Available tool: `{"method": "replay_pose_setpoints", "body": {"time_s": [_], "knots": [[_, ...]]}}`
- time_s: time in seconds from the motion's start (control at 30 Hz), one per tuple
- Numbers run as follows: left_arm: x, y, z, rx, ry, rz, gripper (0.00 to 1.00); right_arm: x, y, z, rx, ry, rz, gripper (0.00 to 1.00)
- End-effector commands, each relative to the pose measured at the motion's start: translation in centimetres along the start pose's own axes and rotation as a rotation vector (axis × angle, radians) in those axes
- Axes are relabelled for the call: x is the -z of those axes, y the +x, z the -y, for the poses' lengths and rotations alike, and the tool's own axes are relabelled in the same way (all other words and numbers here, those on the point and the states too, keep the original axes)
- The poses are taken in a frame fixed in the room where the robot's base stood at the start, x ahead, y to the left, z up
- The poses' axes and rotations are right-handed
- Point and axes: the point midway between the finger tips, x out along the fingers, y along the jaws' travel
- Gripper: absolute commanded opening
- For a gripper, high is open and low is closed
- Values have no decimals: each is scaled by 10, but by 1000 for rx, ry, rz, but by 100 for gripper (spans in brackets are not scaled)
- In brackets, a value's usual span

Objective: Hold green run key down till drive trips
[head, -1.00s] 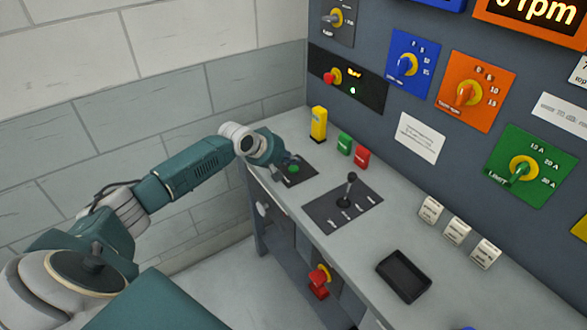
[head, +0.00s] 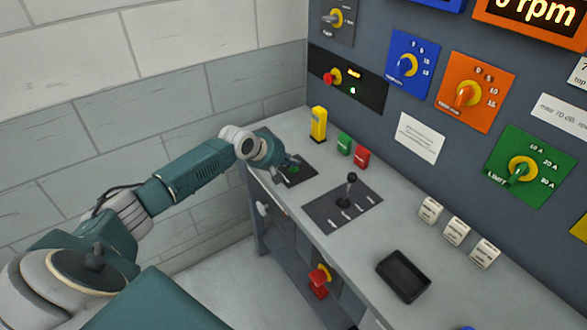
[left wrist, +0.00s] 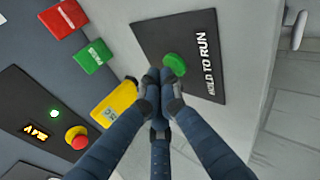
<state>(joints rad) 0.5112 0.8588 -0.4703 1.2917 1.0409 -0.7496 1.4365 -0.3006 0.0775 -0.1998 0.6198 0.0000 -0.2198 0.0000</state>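The green run key (head: 293,168) is a round button on a black plate (head: 301,178) at the far left end of the bench. In the left wrist view the green key (left wrist: 174,64) sits beside white lettering, "HOLD TO RUN". My left gripper (head: 284,164) is at the key, pointing down. In the left wrist view its fingers (left wrist: 161,78) are drawn together with nothing between them. Their tips overlap the near edge of the key; I cannot tell whether they press it. The orange speed display (head: 535,12) is cut off at the top and shows "0 rpm". My right gripper is out of view.
A yellow block (head: 318,124) and green (head: 344,144) and red (head: 361,157) blocks stand behind the key. A black lever (head: 349,190) stands to its right. The wall panel has a red button (head: 329,78) and a lit green lamp (head: 352,90). A black tray (head: 403,275) lies nearer.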

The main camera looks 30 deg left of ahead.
Motion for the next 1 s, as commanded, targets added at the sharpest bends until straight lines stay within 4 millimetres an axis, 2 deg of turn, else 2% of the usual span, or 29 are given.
{"method": "replay_pose_setpoints", "body": {"time_s": [1.0], "knots": [[-1, 7, 9, 3, 0, 1, 0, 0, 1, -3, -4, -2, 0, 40]]}}
